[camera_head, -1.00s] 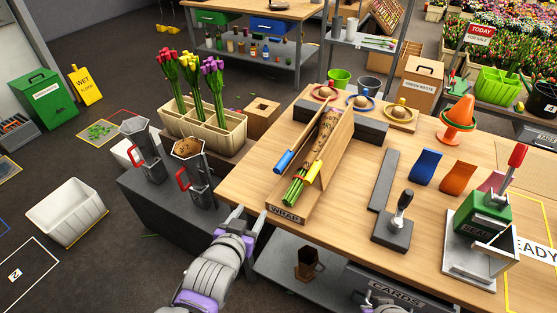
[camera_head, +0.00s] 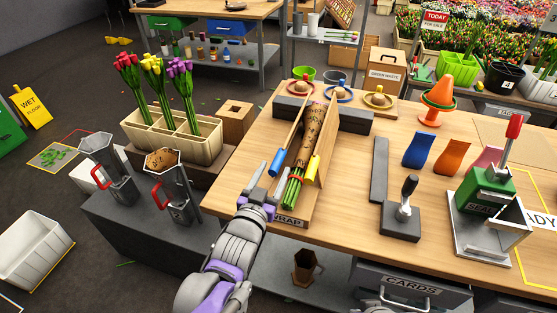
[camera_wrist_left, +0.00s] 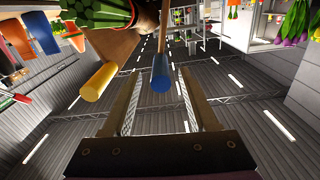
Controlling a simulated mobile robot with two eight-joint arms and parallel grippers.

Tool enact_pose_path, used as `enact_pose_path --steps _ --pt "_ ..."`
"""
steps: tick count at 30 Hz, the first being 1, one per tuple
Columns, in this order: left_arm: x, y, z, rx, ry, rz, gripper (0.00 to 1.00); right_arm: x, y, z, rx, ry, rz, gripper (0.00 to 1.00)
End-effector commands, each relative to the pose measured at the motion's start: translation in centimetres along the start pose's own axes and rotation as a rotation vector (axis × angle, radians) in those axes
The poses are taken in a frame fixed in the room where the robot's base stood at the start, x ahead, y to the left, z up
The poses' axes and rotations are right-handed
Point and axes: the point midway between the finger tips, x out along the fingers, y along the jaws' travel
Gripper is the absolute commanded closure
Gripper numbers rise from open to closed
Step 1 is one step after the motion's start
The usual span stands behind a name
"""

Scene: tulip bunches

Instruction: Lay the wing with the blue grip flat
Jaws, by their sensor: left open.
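The wrap stand, labelled WRAP (camera_head: 290,222), sits at the near left of the wooden table. Its left wing (camera_head: 295,122) stands raised beside the bouquet and carries the blue grip (camera_head: 277,162) at its near end. The right wing (camera_head: 328,145) is also raised and carries the yellow grip (camera_head: 312,169). Between them lies a bouquet in brown paper (camera_head: 308,135) with green stems and a red band. My left gripper (camera_head: 268,186) is open just on the near side of the blue grip. In the left wrist view, the blue grip (camera_wrist_left: 160,74) appears between the fingers; contact is unclear.
Left of the stand are two metal vases (camera_head: 168,185) with red handles and a tulip crate (camera_head: 180,142). A flat grey bar (camera_head: 379,170), a black-handled press (camera_head: 402,220) and the green sealer (camera_head: 487,195) stand to the right.

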Motion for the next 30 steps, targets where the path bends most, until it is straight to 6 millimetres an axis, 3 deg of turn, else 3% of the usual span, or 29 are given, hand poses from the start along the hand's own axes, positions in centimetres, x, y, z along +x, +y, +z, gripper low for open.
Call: enact_pose_path --steps 3,9,20,30 --pt "2.3 0.0 0.1 0.000 -0.001 0.000 0.41 0.3 0.0 0.1 0.000 -0.001 0.000 1.00" --pt "4.6 0.0 0.0 0.000 -0.001 0.000 0.41 0.5 0.0 0.2 0.000 -0.002 0.000 1.00" --pt "5.2 0.0 0.0 0.000 -0.001 0.000 0.41 0.5 0.0 0.2 0.000 -0.002 0.000 1.00" --pt "5.1 0.0 0.0 0.000 -0.001 0.000 0.98 0.5 0.0 0.2 0.000 -0.002 0.000 1.00"
